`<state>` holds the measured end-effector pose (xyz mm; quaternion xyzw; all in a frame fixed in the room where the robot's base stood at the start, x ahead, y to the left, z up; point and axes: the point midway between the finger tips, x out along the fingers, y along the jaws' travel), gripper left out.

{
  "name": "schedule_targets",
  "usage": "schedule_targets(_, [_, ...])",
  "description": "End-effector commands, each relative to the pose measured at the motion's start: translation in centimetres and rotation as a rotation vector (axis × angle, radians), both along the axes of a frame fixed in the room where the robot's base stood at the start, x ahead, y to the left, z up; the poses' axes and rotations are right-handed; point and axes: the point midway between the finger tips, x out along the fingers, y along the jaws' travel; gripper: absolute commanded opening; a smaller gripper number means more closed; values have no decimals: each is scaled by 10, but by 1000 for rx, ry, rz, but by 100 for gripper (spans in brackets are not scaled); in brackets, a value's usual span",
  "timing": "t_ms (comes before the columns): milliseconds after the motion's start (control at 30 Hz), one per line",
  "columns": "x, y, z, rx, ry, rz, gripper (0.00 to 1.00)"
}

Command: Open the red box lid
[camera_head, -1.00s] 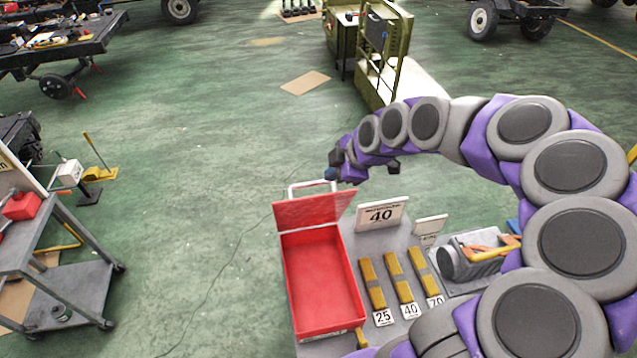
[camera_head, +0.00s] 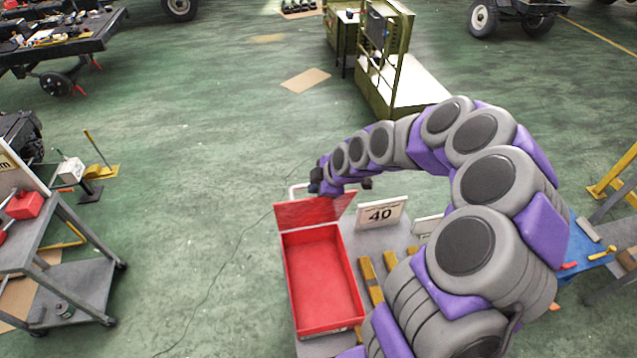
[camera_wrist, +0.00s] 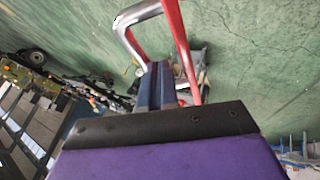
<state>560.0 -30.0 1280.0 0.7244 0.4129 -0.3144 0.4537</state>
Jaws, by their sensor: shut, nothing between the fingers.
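The red box (camera_head: 322,285) stands on a grey surface, its inside in view and empty. Its lid (camera_head: 312,210) stands raised at the box's far edge. A pale metal handle (camera_head: 294,191) sticks up at the lid's top left, partly hidden by my gripper (camera_head: 318,183), which is at the lid's far top edge. In the wrist view my gripper's blue fingers (camera_wrist: 155,85) are together with nothing between them. The metal handle (camera_wrist: 130,35) and the thin red edge of the lid (camera_wrist: 185,55) are close beside them. Whether they touch I cannot tell.
A sign reading 40 (camera_head: 381,214) and yellow bars (camera_head: 369,280) are right of the box, partly behind my arm. A grey cart (camera_head: 70,285) stands at the left. The green floor between cart and box is clear.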

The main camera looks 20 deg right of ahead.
Motion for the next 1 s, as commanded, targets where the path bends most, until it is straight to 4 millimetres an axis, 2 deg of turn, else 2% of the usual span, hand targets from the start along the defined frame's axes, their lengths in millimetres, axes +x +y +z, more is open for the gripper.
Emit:
schedule_targets(367, [2,0,0,0,2,1,0])
schedule_targets(1000, [49,-6,8,5,128,-4,0])
